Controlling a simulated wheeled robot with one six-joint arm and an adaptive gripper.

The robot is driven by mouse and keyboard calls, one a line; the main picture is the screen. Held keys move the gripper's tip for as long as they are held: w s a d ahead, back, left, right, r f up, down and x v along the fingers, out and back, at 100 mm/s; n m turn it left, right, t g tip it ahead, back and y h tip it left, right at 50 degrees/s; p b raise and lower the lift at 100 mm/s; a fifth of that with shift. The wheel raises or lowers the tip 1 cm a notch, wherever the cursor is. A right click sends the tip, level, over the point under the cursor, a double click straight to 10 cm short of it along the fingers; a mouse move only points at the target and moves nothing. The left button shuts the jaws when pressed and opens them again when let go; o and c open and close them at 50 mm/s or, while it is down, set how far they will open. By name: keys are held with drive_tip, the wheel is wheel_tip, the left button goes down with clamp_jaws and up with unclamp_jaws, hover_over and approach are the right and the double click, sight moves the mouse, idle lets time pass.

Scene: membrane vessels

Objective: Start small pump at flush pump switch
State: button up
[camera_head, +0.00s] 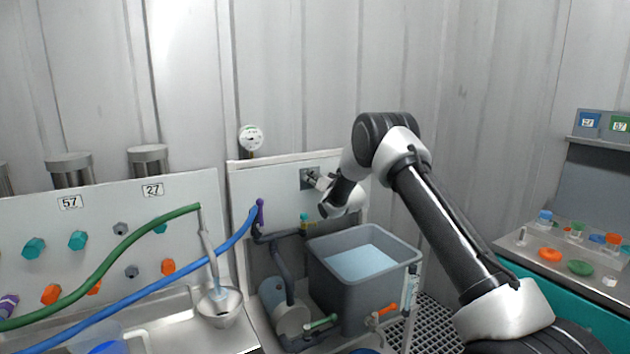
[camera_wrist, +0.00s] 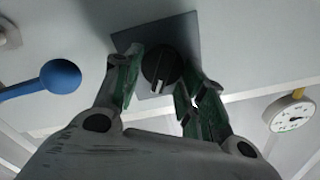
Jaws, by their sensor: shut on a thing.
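The flush pump switch is a round black knob (camera_wrist: 160,66) with a pale pointer mark, on a square grey plate (camera_wrist: 184,32). In the head view the plate (camera_head: 305,184) is on the white panel above the grey tank, and the knob is hidden behind my gripper (camera_head: 314,180). In the wrist view my gripper (camera_wrist: 163,72) has its green-padded fingers on both sides of the knob, shut on it. The pale mark points towards the bottom of the wrist view.
A gauge (camera_head: 251,138) tops the panel. The grey water tank (camera_head: 345,293) stands below my gripper, with green (camera_head: 320,323) and orange (camera_head: 382,312) valve handles in front. Blue (camera_head: 150,288) and green (camera_head: 105,262) hoses run at the left. A bench with coloured parts is at the right.

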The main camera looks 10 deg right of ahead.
drive_tip(key=o, duration=0.9)
drive_tip(key=v, duration=1.2)
